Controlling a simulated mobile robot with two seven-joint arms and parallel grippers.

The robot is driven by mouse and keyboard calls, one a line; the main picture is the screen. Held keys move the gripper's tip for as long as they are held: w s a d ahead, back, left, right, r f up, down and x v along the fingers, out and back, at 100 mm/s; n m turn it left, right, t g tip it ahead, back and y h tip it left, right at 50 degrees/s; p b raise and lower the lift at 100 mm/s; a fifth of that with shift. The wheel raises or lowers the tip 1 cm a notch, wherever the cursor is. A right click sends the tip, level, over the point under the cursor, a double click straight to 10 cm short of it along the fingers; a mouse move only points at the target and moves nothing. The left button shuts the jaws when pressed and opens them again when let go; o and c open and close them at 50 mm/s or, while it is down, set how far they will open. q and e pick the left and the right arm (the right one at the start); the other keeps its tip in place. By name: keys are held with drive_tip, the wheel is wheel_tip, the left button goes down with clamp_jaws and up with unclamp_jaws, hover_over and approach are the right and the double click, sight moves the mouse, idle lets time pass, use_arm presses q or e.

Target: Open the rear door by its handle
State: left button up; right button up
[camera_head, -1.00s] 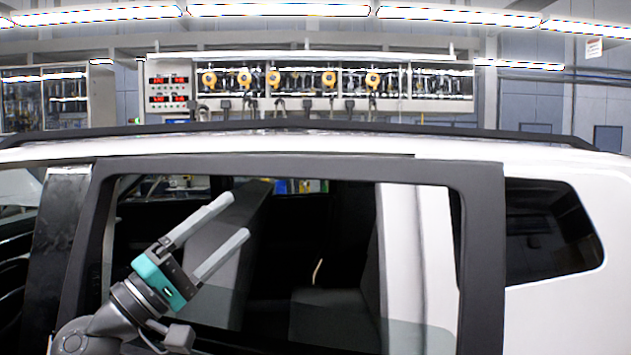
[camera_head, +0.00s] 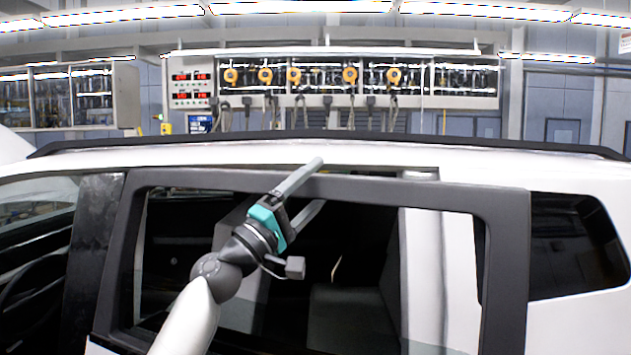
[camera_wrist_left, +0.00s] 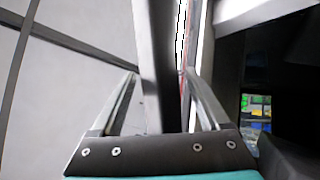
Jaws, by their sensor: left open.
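The rear door (camera_head: 508,265) of the white car shows in the head view as a dark window frame. Its outer handle is not in view. A gap with the dark interior shows to the right of that bar, so the door seems ajar. My right gripper is not in view.
The white roof (camera_head: 390,155) with a black roof rail (camera_head: 330,134) lies just above the door frame. The front pillar (camera_head: 93,240) is to the left and the rear side window (camera_head: 575,245) to the right. Seats show through the window opening.

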use_arm(q)
drive_tip(key=shift+w+d, duration=0.1)
clamp_jaws()
idle(0.7)
idle(0.8)
